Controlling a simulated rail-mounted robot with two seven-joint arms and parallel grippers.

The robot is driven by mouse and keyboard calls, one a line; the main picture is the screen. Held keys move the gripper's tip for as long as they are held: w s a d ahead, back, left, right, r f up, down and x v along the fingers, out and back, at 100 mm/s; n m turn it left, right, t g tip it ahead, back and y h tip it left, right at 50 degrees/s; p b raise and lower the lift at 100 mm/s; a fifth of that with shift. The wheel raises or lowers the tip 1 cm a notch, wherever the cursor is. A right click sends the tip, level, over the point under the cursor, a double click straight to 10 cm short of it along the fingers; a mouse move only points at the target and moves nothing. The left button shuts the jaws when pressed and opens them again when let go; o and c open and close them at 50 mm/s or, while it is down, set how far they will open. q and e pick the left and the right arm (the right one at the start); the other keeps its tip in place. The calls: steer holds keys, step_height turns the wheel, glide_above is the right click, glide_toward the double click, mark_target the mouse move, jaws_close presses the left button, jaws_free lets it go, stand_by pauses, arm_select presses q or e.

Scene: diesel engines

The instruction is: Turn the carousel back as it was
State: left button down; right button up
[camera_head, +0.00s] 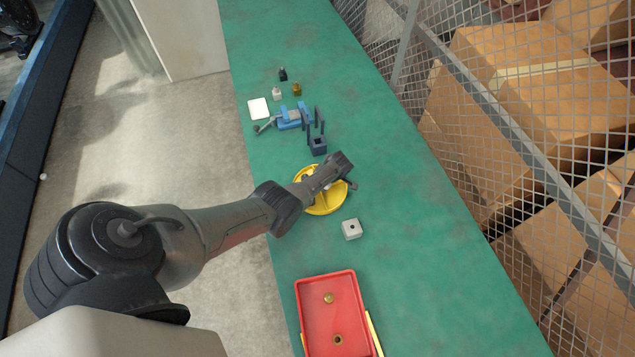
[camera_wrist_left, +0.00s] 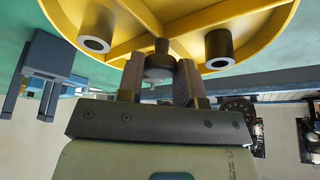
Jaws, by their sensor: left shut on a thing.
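The yellow carousel (camera_head: 327,208) stands on the green bench, partly covered by my left arm in the head view. In the left wrist view the carousel (camera_wrist_left: 130,50) fills the top, with yellow spokes and two grey hollow cylinders (camera_wrist_left: 97,32) (camera_wrist_left: 218,47). My left gripper (camera_wrist_left: 161,75) is shut on a dark round knob (camera_wrist_left: 160,58) at the carousel, between and below the two cylinders in that picture. In the head view the gripper's grip is hidden by the wrist. My right gripper is in neither view.
A grey block with a hole (camera_head: 351,229) and a red tray (camera_head: 309,319) with brass parts lie nearer. A dark blue forked fixture (camera_head: 318,146), a blue vise (camera_head: 290,119) and small parts stand beyond. A wire mesh fence (camera_head: 500,110) runs along the right.

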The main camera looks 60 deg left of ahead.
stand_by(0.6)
arm_select(q)
steer(key=c, duration=0.8)
jaws_free()
steer(key=shift+w+r, duration=0.1)
steer(key=shift+r, duration=0.3)
steer(key=shift+p+v, duration=2.25)
steer(key=shift+v, duration=4.3)
steer(key=shift+d+f, duration=0.1)
steer(key=shift+d, duration=0.05)
